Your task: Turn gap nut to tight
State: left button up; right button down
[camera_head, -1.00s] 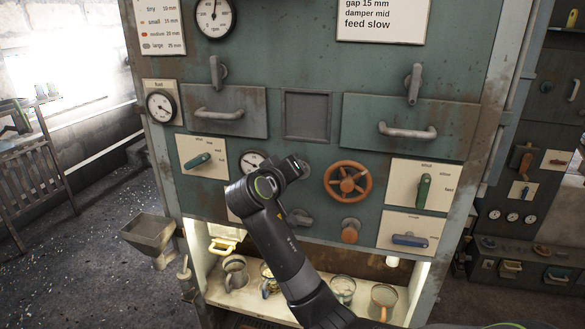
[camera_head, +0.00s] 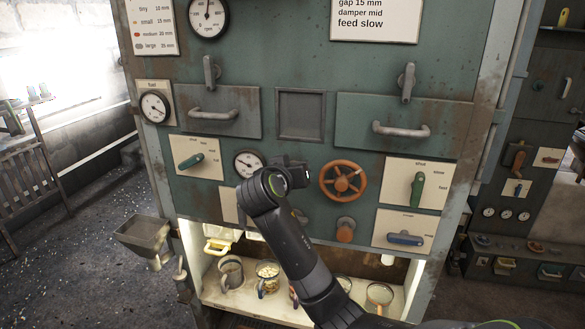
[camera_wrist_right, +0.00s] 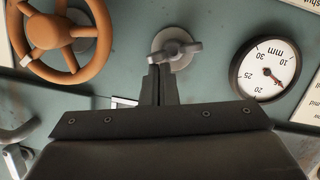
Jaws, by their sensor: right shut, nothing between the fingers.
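The gap nut, a grey wing nut (camera_wrist_right: 176,48) on a round plate, shows in the right wrist view between the orange handwheel and the mm gauge (camera_wrist_right: 265,70). Its wings lie nearly level. My right gripper (camera_wrist_right: 160,78) is shut and empty, its tips right by the nut and overlapping its lower left edge; I cannot tell whether they touch. The gauge's needle points toward the lower right of that upside-down view. In the head view my right gripper (camera_head: 304,172) hides the nut, and the gauge (camera_head: 248,163) stands to its left. My left gripper is not in view.
The orange handwheel (camera_head: 343,181) is close to the right of the gripper. A grey knob (camera_head: 301,216) and an orange knob (camera_head: 346,230) sit below. A drawer handle (camera_head: 402,130) juts out above right. Mugs stand on the lit shelf (camera_head: 215,290).

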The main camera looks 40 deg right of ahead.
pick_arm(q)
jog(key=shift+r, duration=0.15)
pick_arm(e)
jog(key=shift+s+d+f+m+t+y, duration=0.1)
jog(key=shift+s+d+m+t+y, duration=0.15)
jog(key=shift+m, duration=0.55)
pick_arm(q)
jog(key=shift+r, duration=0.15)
pick_arm(e)
jog(key=shift+s+f, duration=0.1)
pick_arm(q)
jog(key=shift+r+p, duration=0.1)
jog(key=shift+p, duration=0.25)
pick_arm(e)
jog(key=r+p, duration=0.1)
jog(key=r, duration=0.1)
jog(key=r+p, duration=0.2)
jog(key=shift+s+a+r, duration=0.1)
jog(key=shift+a+r, duration=0.05)
jog(key=shift+a, duration=0.05)
pick_arm(q)
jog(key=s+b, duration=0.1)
jog(key=b, duration=0.2)
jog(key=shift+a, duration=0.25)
pick_arm(e)
jog(key=v, duration=0.9)
jog(key=shift+s, duration=0.3)
